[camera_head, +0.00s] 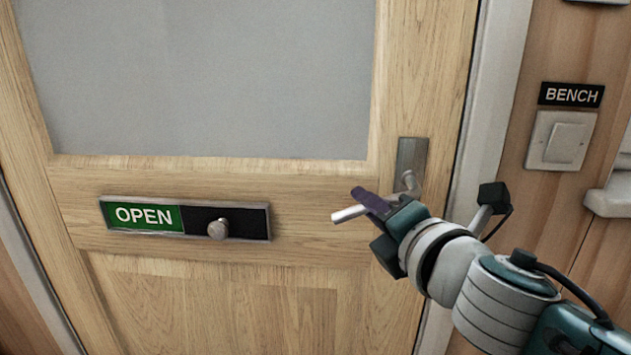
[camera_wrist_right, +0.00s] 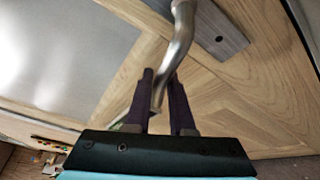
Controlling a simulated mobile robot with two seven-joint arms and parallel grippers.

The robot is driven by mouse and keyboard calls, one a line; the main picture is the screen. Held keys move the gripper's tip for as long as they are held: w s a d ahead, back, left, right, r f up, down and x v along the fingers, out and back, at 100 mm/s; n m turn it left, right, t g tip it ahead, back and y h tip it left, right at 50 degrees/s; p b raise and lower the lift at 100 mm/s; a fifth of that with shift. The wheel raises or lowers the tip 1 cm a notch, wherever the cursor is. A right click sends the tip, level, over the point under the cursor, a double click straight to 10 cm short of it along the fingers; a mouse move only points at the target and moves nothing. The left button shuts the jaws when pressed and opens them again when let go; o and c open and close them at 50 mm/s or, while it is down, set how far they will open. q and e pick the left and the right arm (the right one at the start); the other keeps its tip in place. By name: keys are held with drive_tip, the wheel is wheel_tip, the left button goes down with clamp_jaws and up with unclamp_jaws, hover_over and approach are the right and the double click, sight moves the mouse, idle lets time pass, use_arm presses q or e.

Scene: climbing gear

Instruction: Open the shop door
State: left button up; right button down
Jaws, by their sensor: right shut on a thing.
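The shop door (camera_head: 230,280) is pale wood with a frosted pane in its upper part. It looks shut in its frame in the head view. A silver lever handle (camera_head: 350,213) sticks out from a metal plate (camera_head: 411,165) near the door's right edge. My right gripper (camera_head: 368,203) is at the lever, its purple fingers around it. In the right wrist view the lever (camera_wrist_right: 181,40) runs down between the two fingers (camera_wrist_right: 160,103), which are shut on it. My left gripper is not in view.
A sliding sign (camera_head: 143,217) reading OPEN, with a round knob (camera_head: 218,229), is on the door left of the handle. Right of the white door frame (camera_head: 490,100) are a light switch (camera_head: 560,140) and a BENCH label (camera_head: 571,95).

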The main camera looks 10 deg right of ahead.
drive_tip(key=shift+d+f+n+g+h+p, duration=0.2)
drive_tip(key=shift+f+n+g+h+p, duration=0.1)
drive_tip(key=shift+n+p, duration=0.45)
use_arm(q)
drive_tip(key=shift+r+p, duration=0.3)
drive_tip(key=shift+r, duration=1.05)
use_arm(e)
drive_tip(key=shift+d+f+n, duration=0.2)
drive_tip(key=shift+f+n, duration=0.25)
drive_tip(key=shift+n, duration=0.1)
drive_tip(key=shift+h, duration=0.3)
drive_tip(key=shift+s, duration=0.15)
